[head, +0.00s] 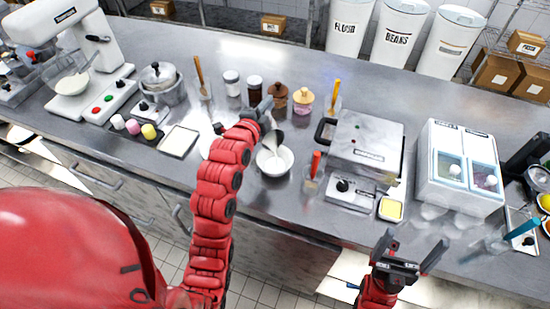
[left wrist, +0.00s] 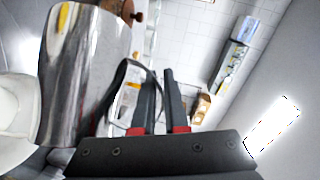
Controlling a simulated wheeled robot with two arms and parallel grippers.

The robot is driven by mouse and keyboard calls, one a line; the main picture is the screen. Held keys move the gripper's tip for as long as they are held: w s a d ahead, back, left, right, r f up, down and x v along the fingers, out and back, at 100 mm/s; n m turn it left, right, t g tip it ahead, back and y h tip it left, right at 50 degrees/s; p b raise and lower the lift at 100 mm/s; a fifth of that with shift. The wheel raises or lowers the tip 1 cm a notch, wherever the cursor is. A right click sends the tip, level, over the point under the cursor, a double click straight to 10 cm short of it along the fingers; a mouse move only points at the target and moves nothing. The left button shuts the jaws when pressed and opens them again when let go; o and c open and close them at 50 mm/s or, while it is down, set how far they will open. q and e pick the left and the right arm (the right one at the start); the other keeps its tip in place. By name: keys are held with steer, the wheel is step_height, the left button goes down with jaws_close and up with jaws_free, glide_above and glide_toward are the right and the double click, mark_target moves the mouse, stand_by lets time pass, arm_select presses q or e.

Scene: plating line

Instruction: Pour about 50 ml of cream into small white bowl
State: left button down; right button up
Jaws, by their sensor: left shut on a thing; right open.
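The small white bowl (head: 274,168) stands on the steel counter below my left gripper, with white inside it. My left gripper (head: 264,110) is shut on a shiny metal pitcher (head: 275,137), which is held tilted over the bowl. A white streak shows between the pitcher's lip and the bowl. In the left wrist view the pitcher (left wrist: 85,70) is large beside the fingers (left wrist: 160,100), and part of a white bowl (left wrist: 14,115) shows at the left edge. The cream level inside the pitcher is hidden. My right gripper (head: 406,258) is open and empty near the counter's front edge.
A grill press (head: 366,145) stands right of the bowl, with a red-handled tool (head: 313,170) in a clear holder between them. Several jars (head: 254,88) stand behind. A white tray (head: 179,141) and a mixer (head: 75,60) are at left. A two-bin dispenser (head: 458,165) is at right.

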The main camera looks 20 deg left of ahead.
arm_select(q)
steer(key=shift+s+d+f+m+t+b, duration=0.1)
steer(key=shift+s+d+m+t+b, duration=0.25)
steer(key=shift+b, duration=0.75)
stand_by(0.5)
